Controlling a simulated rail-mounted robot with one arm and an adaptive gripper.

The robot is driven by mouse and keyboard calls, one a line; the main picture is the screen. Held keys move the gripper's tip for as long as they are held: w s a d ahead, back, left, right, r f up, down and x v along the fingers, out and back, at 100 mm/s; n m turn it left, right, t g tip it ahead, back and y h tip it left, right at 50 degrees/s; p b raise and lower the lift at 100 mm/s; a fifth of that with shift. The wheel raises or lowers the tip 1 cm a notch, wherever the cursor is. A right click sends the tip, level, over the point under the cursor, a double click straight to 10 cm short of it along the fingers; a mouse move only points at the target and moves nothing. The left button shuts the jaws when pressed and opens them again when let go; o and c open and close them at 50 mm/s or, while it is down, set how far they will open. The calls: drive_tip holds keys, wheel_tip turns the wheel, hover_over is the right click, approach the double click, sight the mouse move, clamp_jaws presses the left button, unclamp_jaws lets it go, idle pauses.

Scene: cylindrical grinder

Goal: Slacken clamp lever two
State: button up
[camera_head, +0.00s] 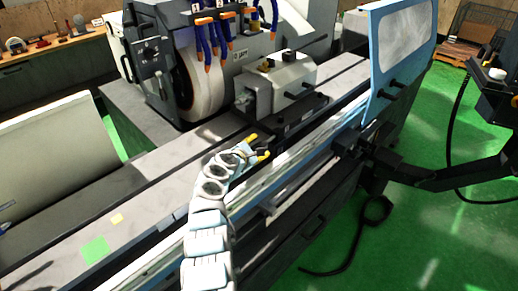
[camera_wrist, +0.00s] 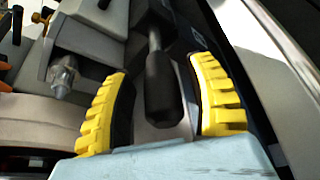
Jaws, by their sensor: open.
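My gripper (camera_wrist: 165,108) is open, its two yellow ribbed fingers spread in the wrist view. A clamp lever with a black rounded grip (camera_wrist: 162,85) lies between the fingers, with a gap on both sides. Its grey shank runs up to a dark pivot at the top of the wrist view. No label shows which lever number it is. In the head view my gripper (camera_head: 258,148) is beside the base of the grey tailstock (camera_head: 285,80), and the lever cannot be made out clearly there.
The tailstock's pointed centre (camera_wrist: 64,76) is close left of the fingers. The grinding wheel (camera_head: 198,85) and blue coolant hoses (camera_head: 210,40) stand behind. A blue-framed guard panel (camera_head: 402,45) rises at the right. The table (camera_head: 130,205) is mostly clear at the left.

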clamp_jaws()
idle(0.3)
